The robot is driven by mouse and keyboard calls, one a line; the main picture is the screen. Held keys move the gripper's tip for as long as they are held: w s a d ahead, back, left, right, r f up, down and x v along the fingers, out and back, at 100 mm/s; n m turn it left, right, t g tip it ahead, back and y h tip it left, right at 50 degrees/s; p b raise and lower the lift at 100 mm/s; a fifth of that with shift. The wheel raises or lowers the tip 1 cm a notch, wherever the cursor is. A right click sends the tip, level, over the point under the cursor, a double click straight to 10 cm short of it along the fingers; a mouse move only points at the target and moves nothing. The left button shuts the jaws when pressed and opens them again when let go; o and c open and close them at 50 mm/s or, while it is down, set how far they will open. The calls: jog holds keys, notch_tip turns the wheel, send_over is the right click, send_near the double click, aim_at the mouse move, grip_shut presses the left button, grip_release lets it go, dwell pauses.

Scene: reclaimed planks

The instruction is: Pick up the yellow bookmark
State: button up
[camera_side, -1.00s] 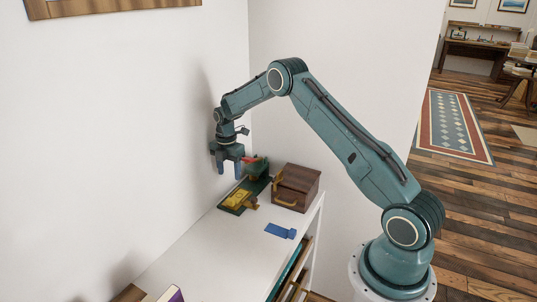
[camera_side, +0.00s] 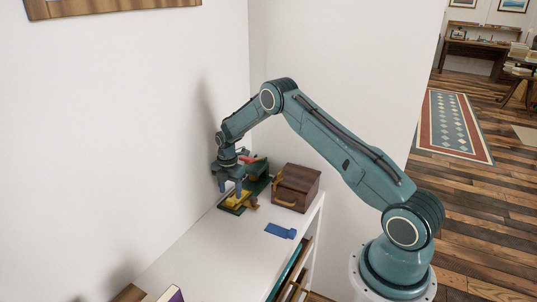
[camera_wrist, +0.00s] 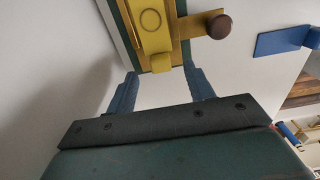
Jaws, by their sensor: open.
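The yellow bookmark (camera_side: 238,198) lies on a dark green base (camera_side: 228,208) on the white shelf top. In the wrist view the yellow bookmark (camera_wrist: 153,42) shows at the top centre, with a round mark on it; its far end is cut off by the frame. A brass lever with a dark round knob (camera_wrist: 220,27) sits right beside it. My gripper (camera_side: 230,188) is open and points down, low over the base near the wall. In the wrist view my gripper (camera_wrist: 161,78) has its blue fingers apart, with the bookmark's near end just beyond the gap between them.
A brown wooden box (camera_side: 297,187) with a brass handle stands right of the base. A blue bookmark (camera_side: 280,230) lies on the shelf in front of it. The white wall is close on the left. The shelf top (camera_side: 215,255) nearer the camera is mostly bare.

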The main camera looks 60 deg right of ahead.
aim_at(231, 199)
jog(key=shift+a+f, duration=0.1)
jog(key=shift+f, duration=1.75)
jog(key=c, duration=1)
